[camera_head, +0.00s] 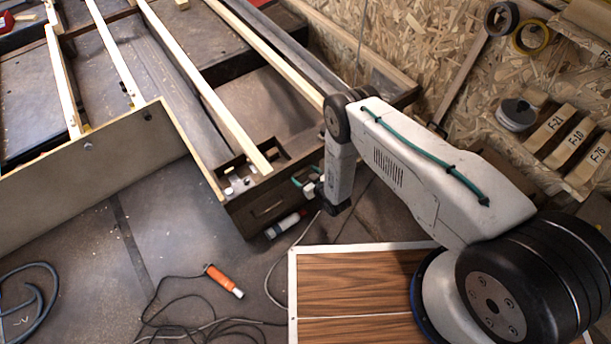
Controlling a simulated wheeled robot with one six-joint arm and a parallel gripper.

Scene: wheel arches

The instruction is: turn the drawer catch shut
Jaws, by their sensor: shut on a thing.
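The dark wooden drawer front (267,209) with a recessed pull is at the end of the workbench, in the middle of the head view. My gripper (304,183), small with green and white parts, is at the right end of this drawer front, below my folded forearm. It is shut on the drawer catch. The catch itself is mostly hidden by the jaws, and its angle cannot be told. The drawer looks flush with the bench end, but the right side is partly covered by my wrist.
An open compartment (245,172) with small metal parts lies above the drawer. An orange-handled tool (224,281) and loose cables lie on the floor. A wood-grain panel (350,285) is in front. Labelled wooden forms (567,135) are at right.

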